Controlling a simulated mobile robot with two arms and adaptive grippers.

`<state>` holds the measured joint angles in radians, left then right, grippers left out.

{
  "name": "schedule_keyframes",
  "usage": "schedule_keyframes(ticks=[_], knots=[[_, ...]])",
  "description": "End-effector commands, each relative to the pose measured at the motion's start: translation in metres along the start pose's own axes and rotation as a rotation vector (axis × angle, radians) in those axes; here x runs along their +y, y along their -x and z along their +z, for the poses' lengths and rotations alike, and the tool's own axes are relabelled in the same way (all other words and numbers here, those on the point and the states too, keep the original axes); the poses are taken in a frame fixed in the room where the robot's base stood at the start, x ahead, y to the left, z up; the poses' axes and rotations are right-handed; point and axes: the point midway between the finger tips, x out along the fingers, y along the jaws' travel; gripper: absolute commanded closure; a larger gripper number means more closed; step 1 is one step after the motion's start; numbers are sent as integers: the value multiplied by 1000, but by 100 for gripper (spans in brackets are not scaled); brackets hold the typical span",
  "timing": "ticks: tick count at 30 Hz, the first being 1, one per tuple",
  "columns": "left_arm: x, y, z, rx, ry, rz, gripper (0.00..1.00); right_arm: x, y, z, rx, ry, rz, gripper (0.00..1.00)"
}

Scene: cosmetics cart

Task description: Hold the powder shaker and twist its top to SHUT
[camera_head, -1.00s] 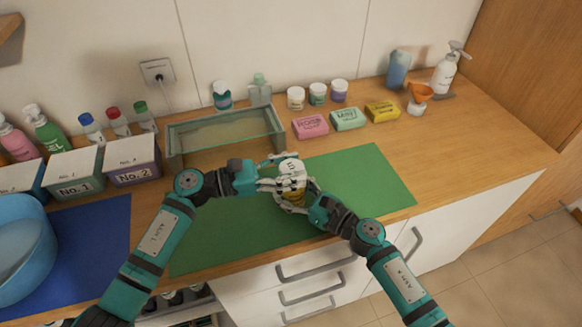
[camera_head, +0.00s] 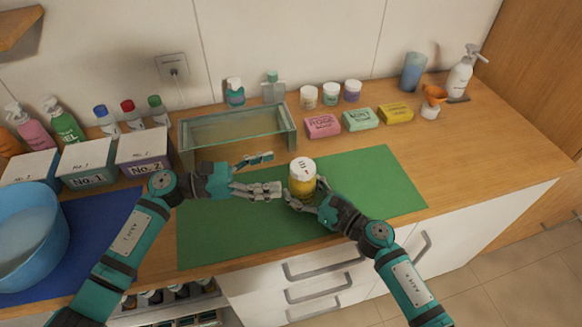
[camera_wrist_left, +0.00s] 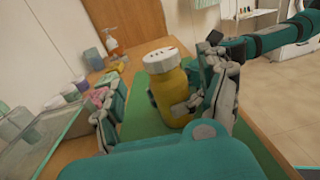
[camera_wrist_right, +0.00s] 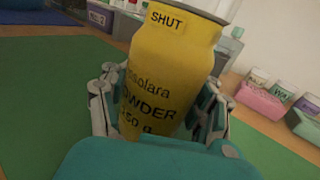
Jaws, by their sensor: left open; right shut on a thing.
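The powder shaker (camera_head: 302,184) has a yellow body and a white top with dark marks. It stands upright over the green mat (camera_head: 375,180). My right gripper (camera_head: 304,196) is shut on its body from the right. In the right wrist view the shaker (camera_wrist_right: 165,80) shows a "SHUT" label near its upper edge and powder lettering below. My left gripper (camera_head: 270,174) is open and empty, just left of the shaker and apart from it. In the left wrist view the shaker's white top (camera_wrist_left: 161,60) shows several dark holes or marks. Whether the shaker touches the mat is unclear.
A glass tray (camera_head: 240,130) stands behind the mat. Soap bars (camera_head: 360,118) and small jars (camera_head: 331,93) sit at the back. Numbered boxes (camera_head: 88,162) and a blue basin (camera_head: 28,235) are at the left. The mat's right part is clear.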

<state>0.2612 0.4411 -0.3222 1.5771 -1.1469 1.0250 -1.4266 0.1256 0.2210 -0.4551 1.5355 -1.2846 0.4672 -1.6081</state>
Motion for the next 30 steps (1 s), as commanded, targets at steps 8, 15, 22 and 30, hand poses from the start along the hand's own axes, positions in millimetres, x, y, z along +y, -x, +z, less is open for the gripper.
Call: schedule_keyframes(ticks=[8, 15, 22, 30], knots=[[0, 40, 0, 0, 0, 1, 24, 0, 0, 0, 0, 0, 1, 78], [0, 44, 0, -1, 0, 0, 24, 0, 0, 0, 0, 0, 0, 78], [0, 44, 0, -1, 0, 1, 24, 0, 0, 0, 0, 0, 0, 43], [0, 44, 0, -1, 0, 1, 24, 0, 0, 0, 0, 0, 0, 11]])
